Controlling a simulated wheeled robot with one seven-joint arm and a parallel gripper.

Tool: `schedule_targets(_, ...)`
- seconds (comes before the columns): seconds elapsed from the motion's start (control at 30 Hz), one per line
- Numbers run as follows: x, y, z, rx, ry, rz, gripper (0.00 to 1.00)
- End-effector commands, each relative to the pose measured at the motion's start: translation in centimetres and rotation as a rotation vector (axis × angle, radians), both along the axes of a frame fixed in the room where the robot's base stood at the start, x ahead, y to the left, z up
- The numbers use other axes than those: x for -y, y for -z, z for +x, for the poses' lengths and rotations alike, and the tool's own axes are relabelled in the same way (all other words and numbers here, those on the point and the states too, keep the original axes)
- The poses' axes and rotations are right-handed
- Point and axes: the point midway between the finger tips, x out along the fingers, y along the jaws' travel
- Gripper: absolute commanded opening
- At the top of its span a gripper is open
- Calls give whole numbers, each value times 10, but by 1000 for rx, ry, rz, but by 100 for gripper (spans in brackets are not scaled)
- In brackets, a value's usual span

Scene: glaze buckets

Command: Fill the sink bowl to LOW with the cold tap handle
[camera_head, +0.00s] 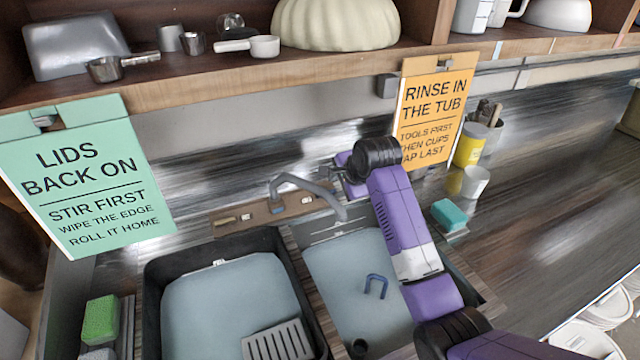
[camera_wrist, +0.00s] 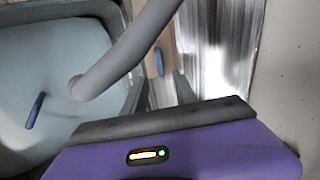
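The grey tap spout (camera_head: 315,187) arches over the right sink bowl (camera_head: 325,262). In the wrist view the spout (camera_wrist: 130,48) crosses the upper middle. The bowl has a pale blue-grey surface; its fill level and any LOW mark cannot be read. A small blue piece, seemingly the cold tap handle (camera_head: 307,200), is on the wooden ledge behind; it also shows in the wrist view (camera_wrist: 159,62). My gripper (camera_head: 338,178) is beside the spout, right of the blue piece, partly hidden by my arm. No running water is visible.
A dark-rimmed left basin (camera_head: 152,300) holds a grey rack (camera_head: 278,342). A blue hook-shaped thing (camera_head: 376,284) shows in the right bowl. A teal sponge (camera_head: 449,215) and white cup (camera_head: 475,182) stand right. A shelf (camera_head: 200,82) overhangs the back.

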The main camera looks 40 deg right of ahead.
Motion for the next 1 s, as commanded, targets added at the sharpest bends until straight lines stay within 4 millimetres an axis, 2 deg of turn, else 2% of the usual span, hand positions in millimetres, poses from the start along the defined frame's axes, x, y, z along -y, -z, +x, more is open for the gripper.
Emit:
schedule_targets(0.23,4,8,1,-40,44,48,34)
schedule_targets(0.7,14,56,36,-37,41,44,34)
schedule_targets(1.0,16,64,41,-35,41,43,34)
